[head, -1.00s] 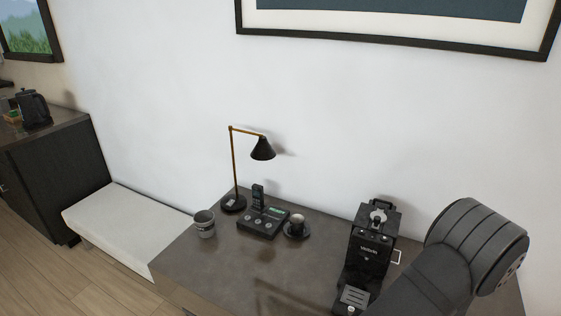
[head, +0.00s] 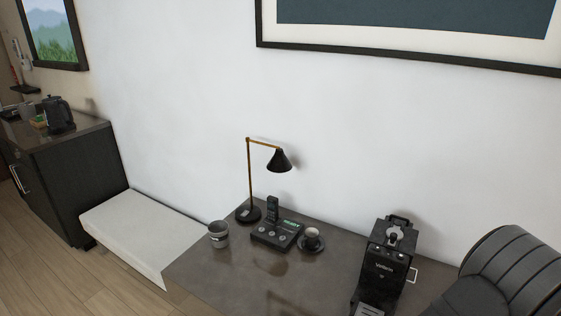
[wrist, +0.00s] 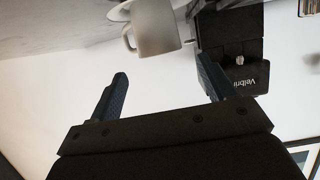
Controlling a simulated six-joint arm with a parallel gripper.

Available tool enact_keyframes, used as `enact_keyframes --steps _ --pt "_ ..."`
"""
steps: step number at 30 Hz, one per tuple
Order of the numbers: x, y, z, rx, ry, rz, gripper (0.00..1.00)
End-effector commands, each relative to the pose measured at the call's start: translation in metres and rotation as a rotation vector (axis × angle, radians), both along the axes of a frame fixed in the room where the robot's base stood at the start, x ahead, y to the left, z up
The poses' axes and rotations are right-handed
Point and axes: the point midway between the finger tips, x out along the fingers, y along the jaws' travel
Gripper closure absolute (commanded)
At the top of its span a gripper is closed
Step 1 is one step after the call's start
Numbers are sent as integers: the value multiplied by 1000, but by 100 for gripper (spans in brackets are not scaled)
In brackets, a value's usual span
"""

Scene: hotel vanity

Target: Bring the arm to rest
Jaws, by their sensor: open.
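My gripper (wrist: 162,86) shows in the wrist view with its two dark fingers spread apart and nothing between them. The wrist picture is upside down. A pale cup (wrist: 156,27) with a handle and a saucer (wrist: 119,11) lie beyond the fingertips, apart from them. The dark coffee machine (wrist: 232,45) is beside the cup, behind the right-hand finger.
The dark tabletop (head: 215,280) bears a lamp (head: 279,160), a grey cup (head: 218,235), a phone on its base (head: 270,235), a small cup (head: 312,236) on a saucer and the coffee machine (head: 385,262). A white bench (head: 150,230) and dark cabinet (head: 75,185) stand left. The tabletop's front left is bare.

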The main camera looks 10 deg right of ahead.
Motion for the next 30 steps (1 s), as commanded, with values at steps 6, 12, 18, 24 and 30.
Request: enact_keyframes --steps 6,12,18,24,30 --pt "-28 27 14 0 -1 -3 24" --pt "-46 46 24 0 -1 -3 24" --pt "-29 32 16 -1 -2 5 24" --pt "-6 8 4 -1 -1 5 24" --pt "21 -19 -10 -1 -2 4 24"
